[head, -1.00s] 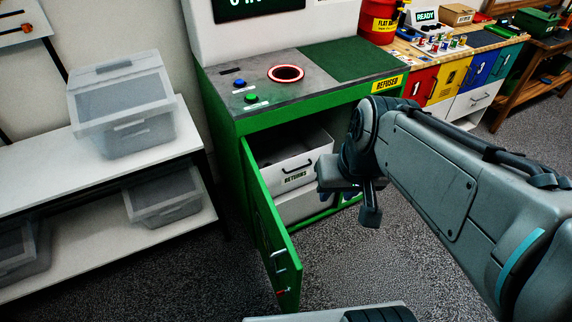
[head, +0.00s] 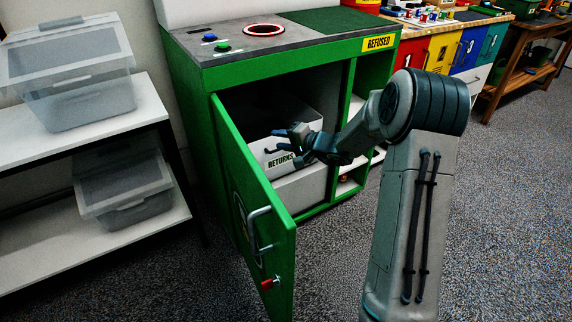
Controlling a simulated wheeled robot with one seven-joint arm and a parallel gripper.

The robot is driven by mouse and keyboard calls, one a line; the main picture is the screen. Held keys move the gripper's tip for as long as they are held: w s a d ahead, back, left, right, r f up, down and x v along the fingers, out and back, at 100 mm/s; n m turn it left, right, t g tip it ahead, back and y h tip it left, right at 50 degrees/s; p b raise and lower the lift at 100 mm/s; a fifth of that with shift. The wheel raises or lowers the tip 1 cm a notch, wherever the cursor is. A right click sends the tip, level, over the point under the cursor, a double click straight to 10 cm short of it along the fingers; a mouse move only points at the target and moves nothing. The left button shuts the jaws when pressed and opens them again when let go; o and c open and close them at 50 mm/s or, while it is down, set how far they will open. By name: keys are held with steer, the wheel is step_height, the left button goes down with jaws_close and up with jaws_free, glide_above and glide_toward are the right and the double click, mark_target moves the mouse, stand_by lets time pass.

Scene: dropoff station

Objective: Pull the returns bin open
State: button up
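The returns bin (head: 312,124) is a pale grey drawer-like bin inside the green cabinet (head: 186,110), with a "RETURNS" label on its front. My gripper (head: 284,141) is at the upper part of the bin's front, over the place of its dark handle. The gripper and arm hide most of the handle. The fingers are small and dark here, and I cannot tell whether they are apart or closed around the handle. The cabinet's green door (head: 252,200) stands swung open toward me, left of the bin.
The door has a grey handle (head: 256,232) and a red latch (head: 270,284). White shelves (head: 150,108) with clear lidded boxes (head: 75,95) stand at the left. Open compartments lie right of the bin. Carpet in front is clear. Coloured drawers (head: 440,52) stand at the back right.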

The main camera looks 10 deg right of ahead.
steer(key=w+d+f+m+t+h+b, duration=0.25)
steer(key=d+f, duration=0.25)
steer(key=f, duration=0.3)
steer(key=w+d+f+m+t+h+b, duration=0.1)
steer(key=w+d+f+m+h+b, duration=0.2)
steer(key=f, duration=0.5)
steer(key=w+a+f+b, duration=0.1)
steer(key=w+a, duration=0.1)
steer(key=w, duration=0.5)
steer(key=w+a+f+y+b, duration=0.1)
steer(key=w+f, duration=0.1)
steer(key=w, duration=0.5)
steer(key=shift+a, duration=0.35)
jaws_close()
